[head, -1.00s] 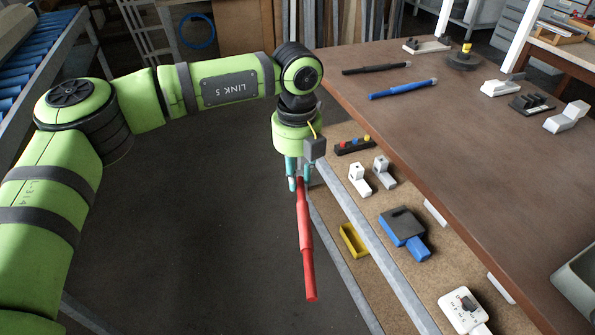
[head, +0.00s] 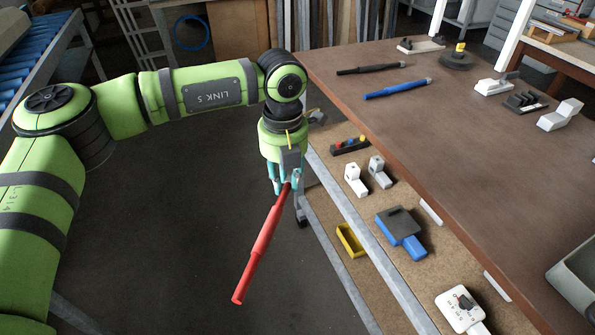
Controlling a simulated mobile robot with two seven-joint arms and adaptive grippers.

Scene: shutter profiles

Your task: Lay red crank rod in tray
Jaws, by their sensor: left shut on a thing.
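The red crank rod (head: 262,244) hangs from my left gripper (head: 285,184), which is shut on its upper end. The rod slants down to the left over the dark floor, beside the brown table and apart from it. A grey tray (head: 575,290) shows only in part at the right edge of the head view, on the table; I see its wall but little of its inside. My right gripper is not in view.
On the brown table (head: 450,150) lie a black rod (head: 370,69), a blue rod (head: 397,89) and several white and dark parts. A lower shelf (head: 340,205) holds a yellow bin (head: 350,240) and a blue part (head: 402,232). The table's middle is clear.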

